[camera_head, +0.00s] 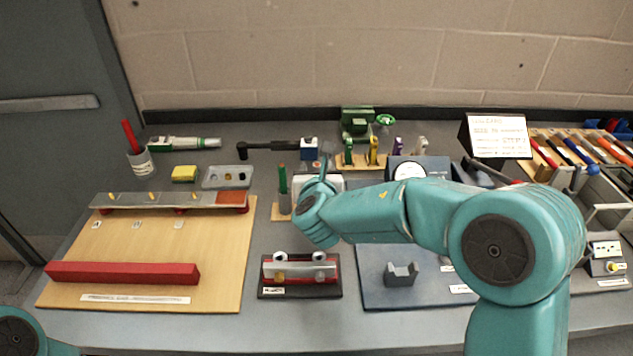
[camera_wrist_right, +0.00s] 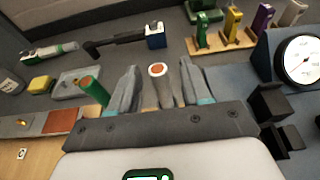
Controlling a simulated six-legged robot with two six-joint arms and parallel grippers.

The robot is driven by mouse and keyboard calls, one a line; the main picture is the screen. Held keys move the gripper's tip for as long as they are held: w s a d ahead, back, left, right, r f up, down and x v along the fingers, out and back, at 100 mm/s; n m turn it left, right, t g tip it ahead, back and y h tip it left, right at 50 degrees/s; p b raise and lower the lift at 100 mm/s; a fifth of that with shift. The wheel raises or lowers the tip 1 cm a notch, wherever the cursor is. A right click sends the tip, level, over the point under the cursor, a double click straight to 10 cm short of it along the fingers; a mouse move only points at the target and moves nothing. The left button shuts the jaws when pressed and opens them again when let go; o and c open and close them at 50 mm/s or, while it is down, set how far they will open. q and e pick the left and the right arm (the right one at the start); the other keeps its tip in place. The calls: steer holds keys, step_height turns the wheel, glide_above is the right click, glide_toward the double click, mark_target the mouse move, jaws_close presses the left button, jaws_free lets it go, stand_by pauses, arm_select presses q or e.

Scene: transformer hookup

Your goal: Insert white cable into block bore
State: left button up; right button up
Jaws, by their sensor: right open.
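The white cable (camera_wrist_right: 158,72) stands upright in the right wrist view, with a round copper-coloured core at its tip. My right gripper (camera_wrist_right: 160,82) is open, with one finger on each side of this cable and gaps between. In the head view the right wrist is over the cable holder, and the white cable cannot be made out there. A small silver block (camera_head: 300,270) with two white rings on top sits on a black base at the front middle. I cannot tell whether its bore shows. My left gripper is out of view.
A green cable (camera_wrist_right: 92,88) stands just left of the right fingers; it also shows in the head view (camera_head: 283,180). A wooden board (camera_head: 150,250) with a red bar lies left. A blue plate (camera_head: 430,290) with a grey cradle lies right of the block. A dial gauge (camera_wrist_right: 300,62) stands right.

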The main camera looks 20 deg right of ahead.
steer(key=shift+w+d+f, duration=0.15)
steer(key=shift+w, duration=0.2)
jaws_close()
